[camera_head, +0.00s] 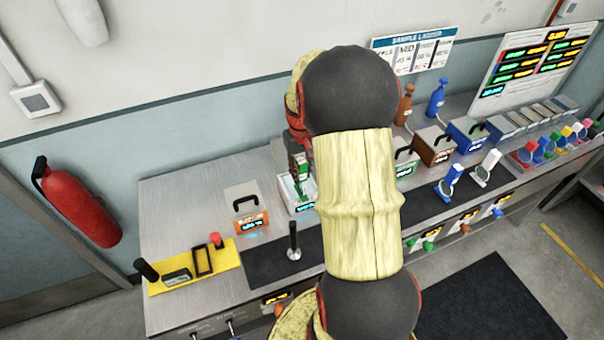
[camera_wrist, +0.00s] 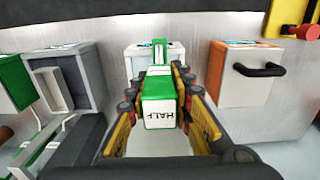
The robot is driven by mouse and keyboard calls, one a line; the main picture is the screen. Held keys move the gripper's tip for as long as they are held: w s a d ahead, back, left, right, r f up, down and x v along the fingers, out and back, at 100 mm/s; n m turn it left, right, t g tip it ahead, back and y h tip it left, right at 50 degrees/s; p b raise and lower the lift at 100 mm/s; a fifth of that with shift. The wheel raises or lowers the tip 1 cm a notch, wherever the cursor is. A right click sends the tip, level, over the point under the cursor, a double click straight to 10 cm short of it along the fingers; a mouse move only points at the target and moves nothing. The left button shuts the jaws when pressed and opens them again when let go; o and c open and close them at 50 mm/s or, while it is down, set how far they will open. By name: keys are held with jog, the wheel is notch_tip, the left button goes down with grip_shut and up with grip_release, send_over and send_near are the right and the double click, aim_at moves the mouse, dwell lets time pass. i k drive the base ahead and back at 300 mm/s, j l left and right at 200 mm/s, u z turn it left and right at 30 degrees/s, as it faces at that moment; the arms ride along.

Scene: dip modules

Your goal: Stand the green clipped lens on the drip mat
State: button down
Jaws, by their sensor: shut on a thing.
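My gripper (camera_wrist: 160,105) is shut on the green clip (camera_wrist: 158,112) of the lens, which bears a label reading HALF. The lens below the clip is mostly hidden in the wrist view. In the head view my gripper (camera_head: 300,165) and the green clip (camera_head: 303,170) are above or at a white box (camera_head: 299,205) at the back of the counter; whether the lens is inside it I cannot tell. The white box also shows behind the clip in the wrist view (camera_wrist: 133,58). A dark mat (camera_head: 268,270) runs along the counter front, partly hidden by my arm.
A black-handled tool (camera_head: 293,240) stands on the mat's left part. A blue lens (camera_head: 450,182) and a white lens (camera_head: 487,168) stand on its right part. An orange-labelled box (camera_head: 245,207) is left of the white box. A yellow tray (camera_head: 215,264) lies farther left.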

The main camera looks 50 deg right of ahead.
aim_at(411, 206)
jog(key=k+j, duration=0.5)
jog(key=j, duration=0.15)
jog(key=k+j, duration=0.5)
jog(key=j, duration=0.15)
